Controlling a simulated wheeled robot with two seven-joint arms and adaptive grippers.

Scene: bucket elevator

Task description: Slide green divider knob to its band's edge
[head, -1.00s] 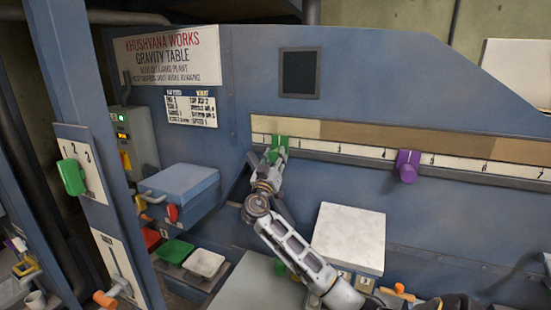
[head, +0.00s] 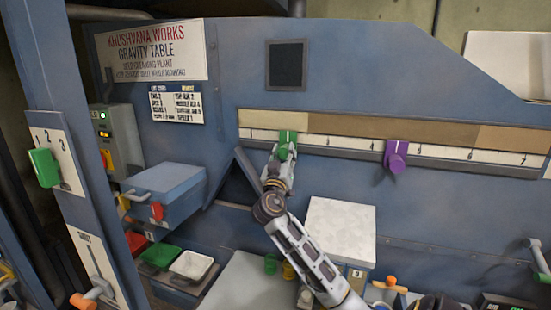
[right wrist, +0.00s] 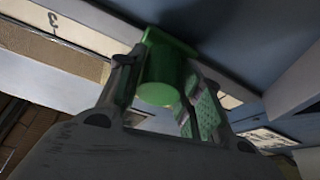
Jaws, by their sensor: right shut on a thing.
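My right gripper (head: 284,152) is shut on this knob from below. In the right wrist view the green knob (right wrist: 162,72) is between the two fingers (right wrist: 165,95), with the number 3 on the scale to its left. Above the rail runs a strip of coloured bands. The knob is under the pale left band (head: 268,121), left of its border with the darker brown band (head: 390,133). My left gripper is not in view.
A purple knob (head: 396,157) sits farther right on the same rail, between 4 and 5; the rail between the knobs is clear. A white-topped block (head: 340,230) stands below. A blue box (head: 165,190) and a post with a green handle (head: 43,167) are at the left.

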